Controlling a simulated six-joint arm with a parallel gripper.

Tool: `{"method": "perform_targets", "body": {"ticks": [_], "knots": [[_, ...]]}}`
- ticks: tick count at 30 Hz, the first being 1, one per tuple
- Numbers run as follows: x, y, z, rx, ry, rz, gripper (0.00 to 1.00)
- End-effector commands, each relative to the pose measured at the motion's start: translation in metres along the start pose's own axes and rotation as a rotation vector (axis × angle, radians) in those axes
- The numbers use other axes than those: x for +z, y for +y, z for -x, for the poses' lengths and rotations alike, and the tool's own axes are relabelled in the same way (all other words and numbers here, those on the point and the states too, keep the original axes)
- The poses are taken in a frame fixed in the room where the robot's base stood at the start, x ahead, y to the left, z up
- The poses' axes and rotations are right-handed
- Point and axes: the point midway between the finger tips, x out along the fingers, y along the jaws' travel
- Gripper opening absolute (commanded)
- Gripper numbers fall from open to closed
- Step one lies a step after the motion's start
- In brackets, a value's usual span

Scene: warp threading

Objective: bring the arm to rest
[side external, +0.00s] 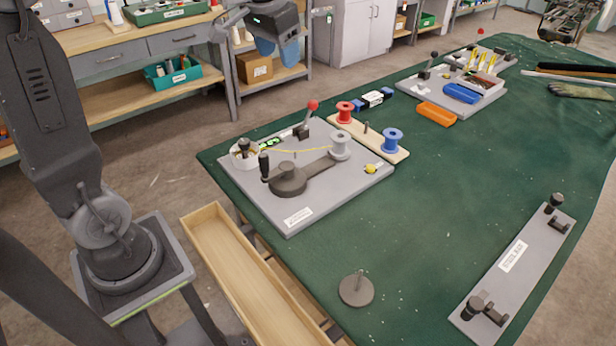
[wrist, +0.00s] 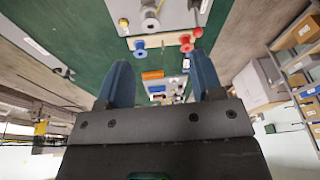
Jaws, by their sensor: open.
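My gripper (side external: 276,48) is at the top of the side external view, raised and away from the green table (side external: 440,190). In the wrist view my gripper's two blue fingers (wrist: 160,62) stand apart with nothing held between them. A grey board (side external: 325,200) on the table carries a dark crank device (side external: 289,180), a red-knobbed lever (side external: 313,106) and a grey spool (side external: 340,146). A yellow thread (side external: 295,151) runs from near the white cup (side external: 244,154) towards the grey spool.
A wooden rack (side external: 370,134) holds a red spool (side external: 345,111) and a blue spool (side external: 392,140). A labelled grey bar (side external: 512,256) is at the right. A shelf bench (side external: 130,40) stands behind. The table's middle is clear.

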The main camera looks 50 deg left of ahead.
Motion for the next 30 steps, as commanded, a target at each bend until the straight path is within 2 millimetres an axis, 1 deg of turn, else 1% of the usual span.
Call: {"method": "perform_targets", "body": {"ticks": [1,5,6,8,9,12,15,18,21,30], "knots": [[0.021,0.015,0.012,0.007,0.029,-0.016,0.60],[0.070,0.043,0.026,0.028,0.090,-0.042,0.60],[0.087,0.051,0.028,0.036,0.107,-0.048,0.60],[0.111,0.061,0.029,0.048,0.133,-0.060,0.60],[0.127,0.067,0.029,0.056,0.151,-0.067,0.60],[0.162,0.078,0.024,0.077,0.188,-0.081,0.60],[0.188,0.085,0.018,0.095,0.217,-0.090,0.60],[0.204,0.089,0.013,0.106,0.233,-0.097,0.60],[0.211,0.091,0.010,0.111,0.240,-0.099,0.60],[0.212,0.091,0.009,0.111,0.239,-0.099,0.60]]}}
